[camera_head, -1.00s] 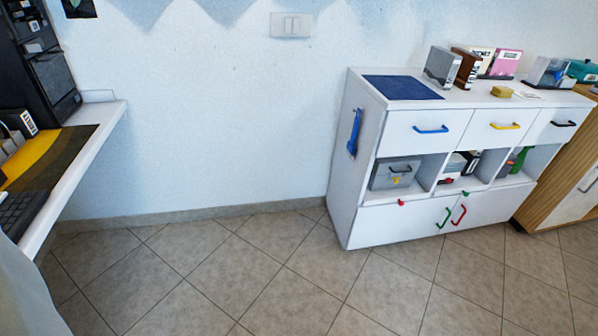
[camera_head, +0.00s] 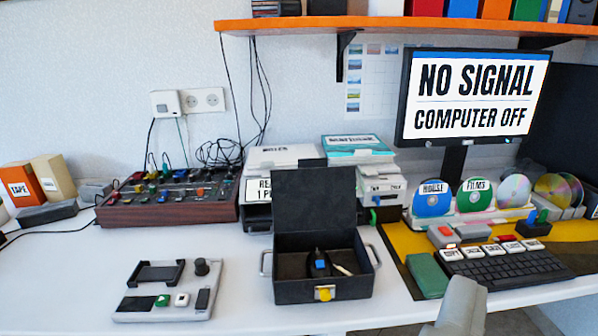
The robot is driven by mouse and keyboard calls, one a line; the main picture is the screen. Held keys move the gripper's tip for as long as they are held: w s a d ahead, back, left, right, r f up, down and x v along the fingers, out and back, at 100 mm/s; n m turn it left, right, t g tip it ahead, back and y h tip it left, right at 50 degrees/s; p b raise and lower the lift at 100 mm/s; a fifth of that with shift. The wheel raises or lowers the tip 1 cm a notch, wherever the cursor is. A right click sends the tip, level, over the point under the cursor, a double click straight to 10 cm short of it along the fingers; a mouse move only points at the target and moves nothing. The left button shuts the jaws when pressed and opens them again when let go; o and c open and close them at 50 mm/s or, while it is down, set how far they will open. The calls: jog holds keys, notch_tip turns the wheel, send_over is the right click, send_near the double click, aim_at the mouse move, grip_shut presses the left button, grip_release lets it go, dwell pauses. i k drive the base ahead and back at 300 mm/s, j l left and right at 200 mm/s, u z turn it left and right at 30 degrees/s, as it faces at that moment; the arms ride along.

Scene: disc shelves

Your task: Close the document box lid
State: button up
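The document box is a black box (camera_head: 350,285) on the white desk, near the middle of the view. Its lid (camera_head: 315,200) is open and stands about upright at the back of the box. A yellow latch (camera_head: 324,293) is on the front wall, and metal handles are on both sides. Inside lie a dark item with a blue part (camera_head: 320,263) and a small pale stick-like item (camera_head: 342,270). My gripper is not in view.
A grey control panel (camera_head: 165,290) lies left of the box, with a mixer (camera_head: 165,198) behind it. Printers (camera_head: 285,158) stand behind the box. A green case (camera_head: 427,277) and keyboard (camera_head: 508,268) are at right. A pale grey chair-like shape (camera_head: 462,305) stands in front. An orange shelf (camera_head: 400,28) hangs above.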

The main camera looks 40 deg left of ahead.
aim_at(313, 196)
jog(key=i+u, duration=0.1)
jog(key=u, duration=0.35)
jog(key=i+u, duration=0.1)
jog(key=u, duration=0.3)
